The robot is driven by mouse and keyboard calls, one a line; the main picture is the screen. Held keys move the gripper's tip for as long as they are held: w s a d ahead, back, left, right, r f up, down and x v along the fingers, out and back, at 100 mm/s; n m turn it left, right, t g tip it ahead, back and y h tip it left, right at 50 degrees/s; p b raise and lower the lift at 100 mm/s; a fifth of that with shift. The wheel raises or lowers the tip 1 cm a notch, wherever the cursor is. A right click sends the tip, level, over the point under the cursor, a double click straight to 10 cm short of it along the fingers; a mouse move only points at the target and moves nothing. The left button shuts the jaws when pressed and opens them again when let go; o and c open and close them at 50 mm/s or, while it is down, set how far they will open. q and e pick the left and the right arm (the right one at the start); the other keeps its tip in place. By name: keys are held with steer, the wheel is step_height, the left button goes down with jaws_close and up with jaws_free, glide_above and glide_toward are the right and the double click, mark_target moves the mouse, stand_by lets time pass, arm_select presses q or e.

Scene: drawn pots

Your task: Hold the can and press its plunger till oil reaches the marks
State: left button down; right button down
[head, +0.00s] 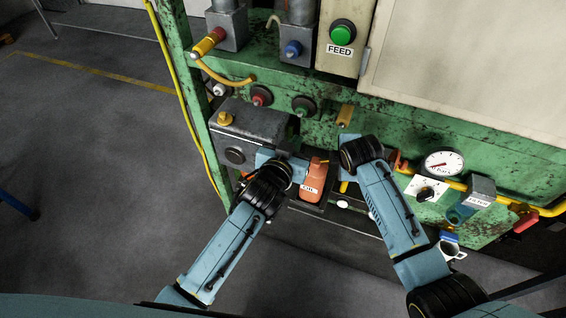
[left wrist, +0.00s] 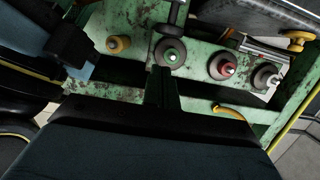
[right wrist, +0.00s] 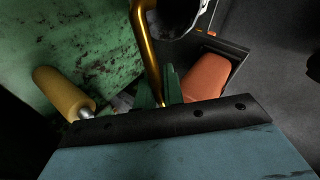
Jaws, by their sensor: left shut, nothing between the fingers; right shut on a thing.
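I cannot make out the plunger, the oil or the marks.
Above are a green FEED button (head: 342,33), a red knob (head: 261,96) and a dark green knob (head: 304,105). A yellow cylinder (head: 346,114) sticks out near my right wrist. A dial gauge (head: 443,164) and a mug (head: 452,248) are right. Open floor lies left.

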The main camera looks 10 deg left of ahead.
arm_select(q)
steer(key=v, duration=0.9)
steer(key=shift+f, duration=0.15)
steer(key=shift+s, duration=0.1)
stand_by(1.8)
steer(key=shift+r, duration=0.95)
